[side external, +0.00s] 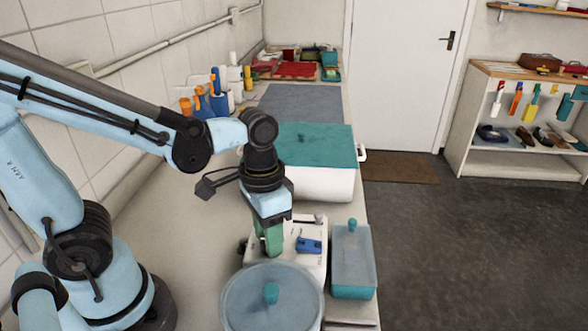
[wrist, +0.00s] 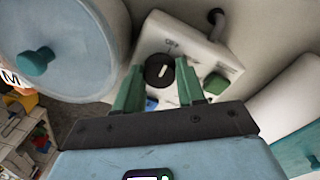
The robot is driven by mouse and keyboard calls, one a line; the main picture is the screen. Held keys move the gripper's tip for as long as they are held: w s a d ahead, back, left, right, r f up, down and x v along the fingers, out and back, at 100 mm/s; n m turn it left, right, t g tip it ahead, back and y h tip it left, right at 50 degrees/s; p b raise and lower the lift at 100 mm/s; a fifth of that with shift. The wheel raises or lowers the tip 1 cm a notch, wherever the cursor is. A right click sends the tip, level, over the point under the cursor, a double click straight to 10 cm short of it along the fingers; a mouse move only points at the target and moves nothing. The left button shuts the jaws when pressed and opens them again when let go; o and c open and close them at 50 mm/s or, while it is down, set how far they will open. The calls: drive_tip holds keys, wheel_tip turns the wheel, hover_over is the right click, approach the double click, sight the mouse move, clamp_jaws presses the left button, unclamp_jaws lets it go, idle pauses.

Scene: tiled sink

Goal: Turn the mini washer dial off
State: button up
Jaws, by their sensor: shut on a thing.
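The mini washer is a white unit with a control panel (side external: 312,228) and a round pale-blue lid (side external: 262,312). In the wrist view its panel (wrist: 193,52) carries a black round dial (wrist: 152,68) with a white pointer mark. The mark stands nearly upright in the picture, roughly towards a small label that looks like "OFF". My gripper (wrist: 160,68) has its green fingers on either side of the dial and is shut on it. In the side view my gripper (side external: 273,250) points down at the panel and hides the dial.
A blue part (side external: 309,245) and a green button (wrist: 216,84) sit close to the dial. A lidded teal box (side external: 352,262) stands right of the washer. A larger white box with a teal lid (side external: 315,145) stands behind my gripper.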

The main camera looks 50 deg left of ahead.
drive_tip(key=o, duration=1.1)
drive_tip(key=shift+c, duration=0.2)
drive_tip(key=shift+r, duration=0.1)
wheel_tip(320, 180, up, 12)
drive_tip(key=shift+a, duration=0.4)
drive_tip(key=w+a+f+t, duration=0.1)
drive_tip(key=f+t, duration=0.1)
drive_tip(key=w+a+f+n+t, duration=0.1)
drive_tip(key=a+f+t, duration=0.1)
drive_tip(key=w+a+f+t, duration=0.1)
drive_tip(key=f+t, duration=0.1)
drive_tip(key=shift+a+n+y, duration=0.2)
drive_tip(key=shift+n+y, duration=0.1)
drive_tip(key=shift+n, duration=0.1)
drive_tip(key=shift+w+a+f+t, duration=0.2)
drive_tip(key=shift+w+a+t, duration=0.1)
drive_tip(key=shift+t, duration=0.3)
